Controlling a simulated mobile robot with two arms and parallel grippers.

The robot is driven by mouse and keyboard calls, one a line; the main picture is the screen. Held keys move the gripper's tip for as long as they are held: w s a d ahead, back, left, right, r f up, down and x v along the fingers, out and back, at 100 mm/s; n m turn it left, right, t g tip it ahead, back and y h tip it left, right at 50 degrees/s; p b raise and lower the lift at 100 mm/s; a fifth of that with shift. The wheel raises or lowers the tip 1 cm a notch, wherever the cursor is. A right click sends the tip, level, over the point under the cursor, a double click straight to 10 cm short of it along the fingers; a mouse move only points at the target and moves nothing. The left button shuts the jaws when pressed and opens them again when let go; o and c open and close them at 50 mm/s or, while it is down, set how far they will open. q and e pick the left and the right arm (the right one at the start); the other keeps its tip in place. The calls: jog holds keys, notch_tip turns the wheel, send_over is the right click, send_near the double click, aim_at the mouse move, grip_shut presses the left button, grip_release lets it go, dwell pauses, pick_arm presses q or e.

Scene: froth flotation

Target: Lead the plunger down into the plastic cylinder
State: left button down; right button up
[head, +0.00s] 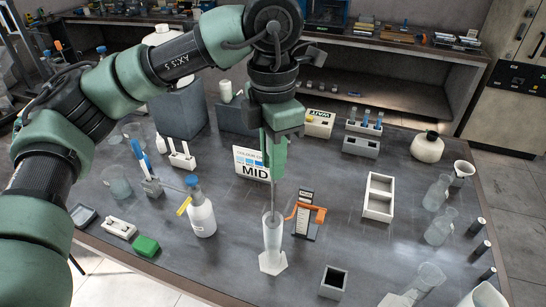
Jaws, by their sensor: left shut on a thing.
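The plastic cylinder (272,238) stands upright on its pale foot near the front middle of the dark table in the head view. My left gripper (275,142) is above it, pointing down, and is shut on the plunger (272,190), a thin upright rod. The rod's lower end reaches to the cylinder's mouth and seems to pass inside it; how deep is hard to tell. An orange clamp arm (296,212) on a small dark stand reaches beside the cylinder's top. My right gripper is not in view.
A white wash bottle (201,217) is left of the cylinder. A white two-part tray (378,197) and several glass flasks (439,227) stand to the right. A small open box (333,281) sits near the front edge.

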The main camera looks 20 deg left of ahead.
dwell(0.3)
pick_arm(q)
jog(key=shift+f+b, duration=3.45)
jog(key=shift+f, duration=0.35)
